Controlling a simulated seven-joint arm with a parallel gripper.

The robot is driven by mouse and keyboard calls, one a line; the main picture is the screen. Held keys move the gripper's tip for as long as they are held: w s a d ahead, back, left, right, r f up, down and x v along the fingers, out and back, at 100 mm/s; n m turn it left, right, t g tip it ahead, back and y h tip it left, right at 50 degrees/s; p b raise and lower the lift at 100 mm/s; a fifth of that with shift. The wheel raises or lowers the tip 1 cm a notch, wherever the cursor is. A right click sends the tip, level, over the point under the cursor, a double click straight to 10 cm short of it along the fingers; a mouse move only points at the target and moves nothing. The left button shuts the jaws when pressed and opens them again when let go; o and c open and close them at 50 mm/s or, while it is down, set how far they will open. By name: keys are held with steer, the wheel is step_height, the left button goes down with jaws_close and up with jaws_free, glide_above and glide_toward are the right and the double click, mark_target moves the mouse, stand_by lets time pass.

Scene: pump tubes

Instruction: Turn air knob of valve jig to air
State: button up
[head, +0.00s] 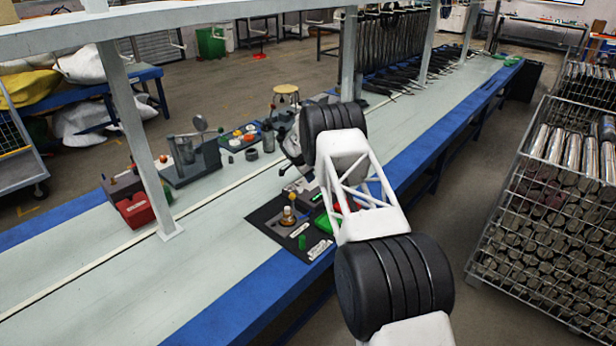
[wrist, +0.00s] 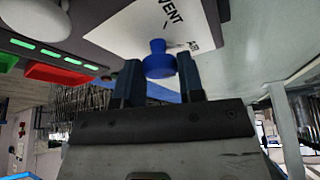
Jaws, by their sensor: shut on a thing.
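In the wrist view, a blue air knob (wrist: 158,60) sits on a white label plate (wrist: 125,32) of the valve jig. The plate reads "VENT" and, partly hidden, what looks like "AIR". My gripper (wrist: 160,80) has its two dark fingers on either side of the knob and is shut on it. The exact angle of the knob is hard to read. In the head view, my white and black arm covers the gripper and the knob.
In the wrist view, a red button (wrist: 60,74) and a row of green marks (wrist: 55,52) are at left. In the head view, a black mat (head: 262,218) lies on the bench (head: 130,290). A red box (head: 138,210) stands further left. The bench's near left is clear.

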mark_target(302, 184)
steer(key=shift+r+m, duration=0.1)
steer(key=shift+m, duration=0.2)
steer(key=o, duration=0.9)
steer(key=v, duration=0.7)
steer(key=shift+a+r, duration=0.15)
steer(key=shift+r, duration=0.15)
